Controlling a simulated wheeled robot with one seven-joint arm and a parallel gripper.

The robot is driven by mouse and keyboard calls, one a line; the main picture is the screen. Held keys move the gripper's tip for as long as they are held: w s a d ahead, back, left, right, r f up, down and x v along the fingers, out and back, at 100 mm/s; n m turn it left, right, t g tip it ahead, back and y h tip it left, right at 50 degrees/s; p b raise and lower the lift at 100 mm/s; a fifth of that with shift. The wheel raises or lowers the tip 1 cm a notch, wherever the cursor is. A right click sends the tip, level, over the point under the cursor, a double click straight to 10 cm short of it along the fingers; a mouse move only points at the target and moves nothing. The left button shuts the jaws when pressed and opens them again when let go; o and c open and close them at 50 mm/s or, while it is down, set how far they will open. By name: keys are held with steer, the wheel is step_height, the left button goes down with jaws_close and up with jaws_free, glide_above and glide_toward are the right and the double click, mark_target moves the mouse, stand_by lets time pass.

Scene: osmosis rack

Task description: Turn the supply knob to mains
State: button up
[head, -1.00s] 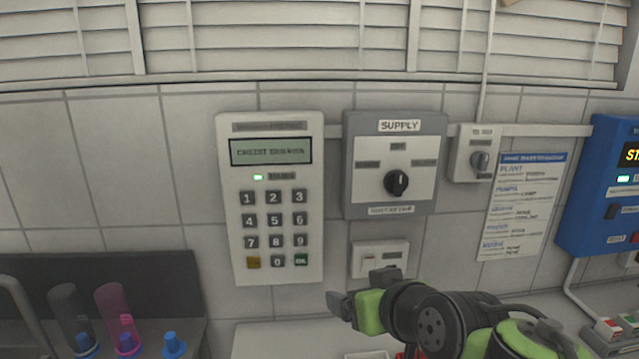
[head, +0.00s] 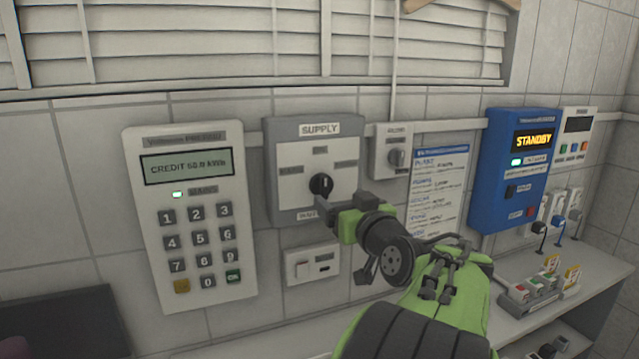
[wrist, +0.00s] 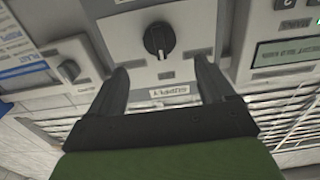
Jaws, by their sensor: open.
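The supply knob (head: 320,184) is a round black knob with a pale pointer mark that looks to point up, toward the short top label. It sits low on the white face of the grey SUPPLY box (head: 270,200) on the wall. The labels left and right of it are too blurred to read. The knob also shows in the wrist view (wrist: 158,40), where the box appears upside down. My gripper (head: 332,203) is in front of the box, just below and right of the knob in the head view. Its fingers (wrist: 160,70) are open and empty, apart from the knob.
The white keypad meter (head: 195,220) with its credit display is left of the box. A small grey switch box (head: 391,150) and a printed sheet (head: 439,190) are to the right, then the blue STANDBY unit (head: 515,170). A white wall switch (head: 312,264) is below.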

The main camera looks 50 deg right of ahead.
mark_target(323, 189)
steer(key=p+x, duration=0.1)
steer(key=x, duration=0.7)
steer(key=shift+w+d+p, duration=0.2)
steer(key=shift+w+p, duration=0.1)
steer(key=shift+w, duration=0.05)
steer(key=c, duration=1)
steer(key=shift+c, duration=0.2)
steer(key=shift+a+f+n+b, duration=0.1)
steer(key=shift+n+b, duration=0.3)
steer(key=shift+b, duration=0.3)
steer(key=n+b, duration=0.2)
steer(key=b, duration=0.1)
steer(key=shift+f, duration=0.15)
steer(key=n+b, duration=0.2)
steer(key=b, duration=0.1)
steer(key=shift+n+b, duration=0.3)
steer(key=n+b, duration=0.3)
steer(key=shift+w+a+n, duration=0.1)
steer(key=shift+n, duration=0.2)
steer(key=shift+n+b, duration=1)
steer(key=shift+n, duration=0.4)
